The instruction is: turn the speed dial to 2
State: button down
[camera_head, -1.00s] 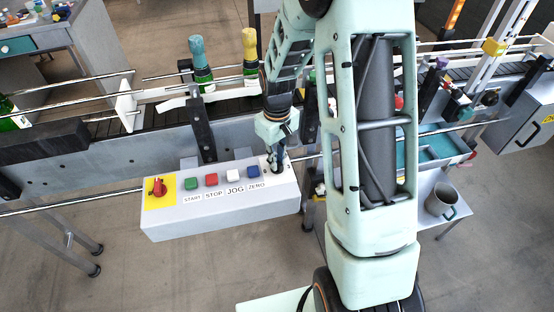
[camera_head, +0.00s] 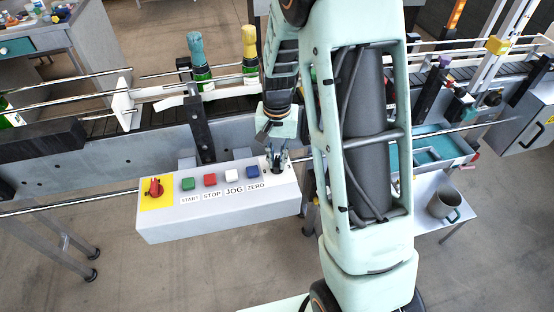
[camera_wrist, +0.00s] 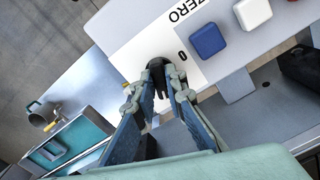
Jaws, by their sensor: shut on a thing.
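The speed dial is a black knob (camera_wrist: 158,66) on a white plate at the right end of the control box.
Foil-topped bottles (camera_head: 199,58) stand on the conveyor behind. A mug (camera_head: 444,203) is at right.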

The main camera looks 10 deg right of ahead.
aim_at(277, 161)
jog(key=shift+m, duration=0.7)
jog(key=c, duration=2)
grip_release()
jog(key=shift+o, duration=0.2)
jog(key=shift+r, duration=0.1)
notch_tip(277, 161, up, 12)
